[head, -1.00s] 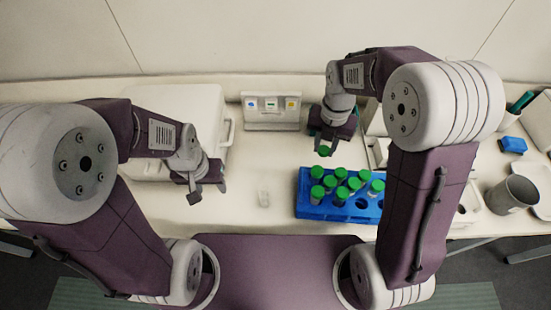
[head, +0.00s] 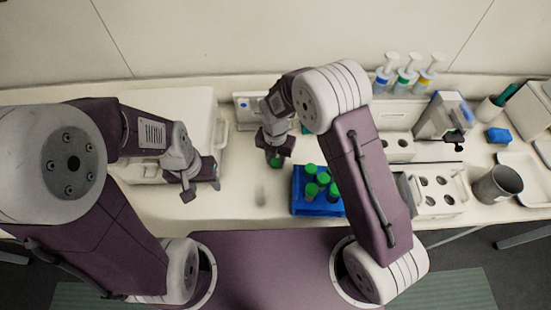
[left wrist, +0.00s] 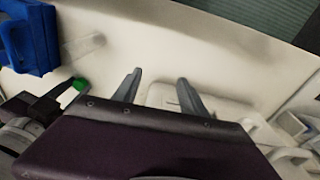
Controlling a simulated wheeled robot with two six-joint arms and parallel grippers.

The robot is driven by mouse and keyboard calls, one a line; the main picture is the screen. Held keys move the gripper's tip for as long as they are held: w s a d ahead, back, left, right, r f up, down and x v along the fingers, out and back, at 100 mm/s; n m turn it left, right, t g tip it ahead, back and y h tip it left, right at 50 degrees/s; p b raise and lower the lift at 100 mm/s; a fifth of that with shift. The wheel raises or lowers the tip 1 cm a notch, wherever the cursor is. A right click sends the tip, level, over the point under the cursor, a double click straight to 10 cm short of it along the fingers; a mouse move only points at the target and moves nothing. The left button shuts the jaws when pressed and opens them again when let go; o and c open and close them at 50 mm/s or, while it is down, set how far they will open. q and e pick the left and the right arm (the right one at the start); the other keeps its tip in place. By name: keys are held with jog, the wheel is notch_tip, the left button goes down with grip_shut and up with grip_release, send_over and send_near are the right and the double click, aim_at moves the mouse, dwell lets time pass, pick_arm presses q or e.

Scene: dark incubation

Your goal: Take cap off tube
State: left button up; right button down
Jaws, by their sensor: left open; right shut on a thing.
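My right gripper (head: 275,152) is shut on a green-capped tube (head: 275,163), left of the blue rack and above the table. Only the green cap shows clearly; the tube's body is hidden. The green cap (left wrist: 80,84) also shows in the left wrist view, beside my right gripper (left wrist: 62,95). My left gripper (head: 203,190) is open and empty, to the left of the held tube and apart from it. Its two fingers (left wrist: 157,88) are spread in the left wrist view. Several green-capped tubes (head: 311,189) stand in the blue rack (head: 318,211), partly hidden by my right arm.
A small clear object (head: 261,195) is on the table between my left gripper and the rack. A white box (head: 165,110) stands behind my left gripper.

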aim_at(276, 162)
jog(key=shift+f, duration=0.2)
jog(key=shift+f, duration=0.15)
jog(key=c, duration=1.1)
grip_release()
jog(key=shift+r, duration=0.35)
notch_tip(276, 162, up, 12)
jog(key=shift+f+b, duration=0.15)
jog(key=shift+b, duration=0.3)
